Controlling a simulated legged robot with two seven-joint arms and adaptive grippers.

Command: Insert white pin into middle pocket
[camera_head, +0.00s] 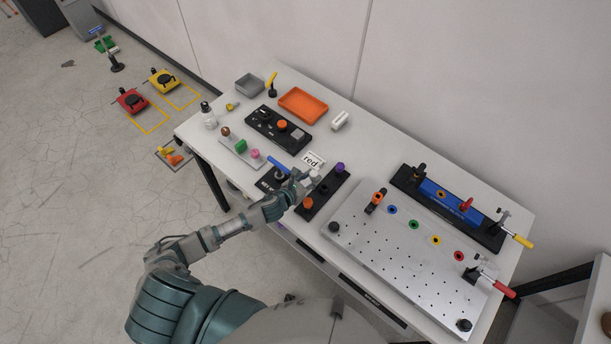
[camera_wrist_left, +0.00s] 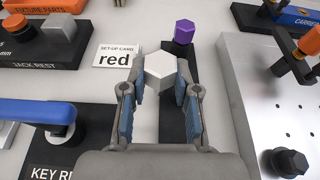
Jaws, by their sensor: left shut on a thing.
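The white pin (camera_wrist_left: 160,69) has a hexagonal head and sits between the fingertips of my left gripper (camera_wrist_left: 158,85), which is shut on it. In the head view the left gripper (camera_head: 304,178) is beside the black pocket block (camera_head: 331,184), at its left edge. A purple pin (camera_head: 340,167) stands in the block's far pocket and an orange pin (camera_head: 308,203) in its near pocket. The middle pocket (camera_head: 323,189) looks dark and empty in the head view. In the wrist view the fingers hide much of the block, and the pin's lower end is hidden.
The "red" set-up card (camera_wrist_left: 116,56) lies left of the block. A blue-handled tool (camera_head: 279,164) lies by the key rest (camera_head: 270,181). A perforated metal plate (camera_head: 400,245) with clamps lies to the right. An orange tray (camera_head: 303,105) stands at the back.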

